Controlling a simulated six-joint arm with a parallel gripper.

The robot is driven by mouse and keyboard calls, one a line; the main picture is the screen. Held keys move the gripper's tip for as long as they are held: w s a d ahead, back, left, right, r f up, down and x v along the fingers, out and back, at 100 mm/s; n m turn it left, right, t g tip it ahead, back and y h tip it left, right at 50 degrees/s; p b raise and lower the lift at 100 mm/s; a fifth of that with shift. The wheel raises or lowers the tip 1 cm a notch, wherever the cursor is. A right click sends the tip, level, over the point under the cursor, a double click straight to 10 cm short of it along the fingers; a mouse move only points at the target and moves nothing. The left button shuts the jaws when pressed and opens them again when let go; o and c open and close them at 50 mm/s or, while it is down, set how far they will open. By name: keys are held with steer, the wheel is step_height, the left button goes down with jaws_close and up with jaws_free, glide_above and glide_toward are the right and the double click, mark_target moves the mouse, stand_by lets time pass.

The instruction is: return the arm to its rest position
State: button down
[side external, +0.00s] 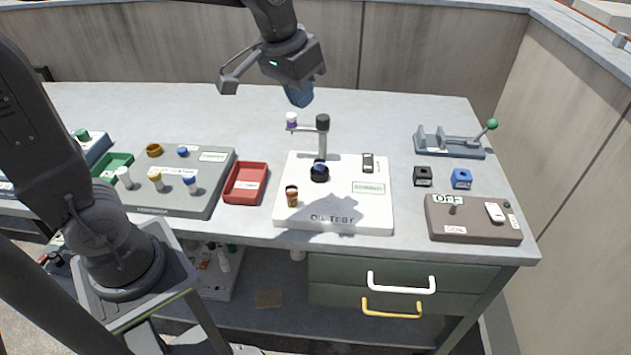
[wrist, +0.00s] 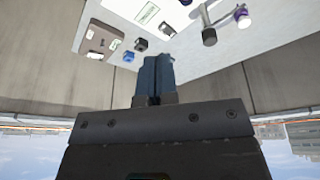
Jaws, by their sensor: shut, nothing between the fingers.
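My gripper (side external: 299,97) hangs in the air above the back middle of the bench, in the upper part of the side external view. Its blue fingers point down and are shut with nothing between them. In the wrist view the two fingers (wrist: 155,72) lie side by side, touching. Below and slightly right of the gripper, apart from it, stands the oil test stand (side external: 322,140) on its white base plate (side external: 375,215). The stand also shows in the wrist view (wrist: 209,36).
A red tray (side external: 247,171), a grey peg board (side external: 180,206) and a green tray (side external: 118,160) lie left. A toggle clamp (side external: 450,145), black block (side external: 423,176), blue block (side external: 461,178) and switch box (side external: 470,230) lie right. Walls stand behind and right; the back bench top (side external: 390,110) is clear.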

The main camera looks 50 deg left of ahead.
steer(key=s+f+m+t, duration=0.1)
steer(key=s+f+t, duration=0.1)
steer(key=s, duration=1.3)
steer(key=shift+f, duration=0.2)
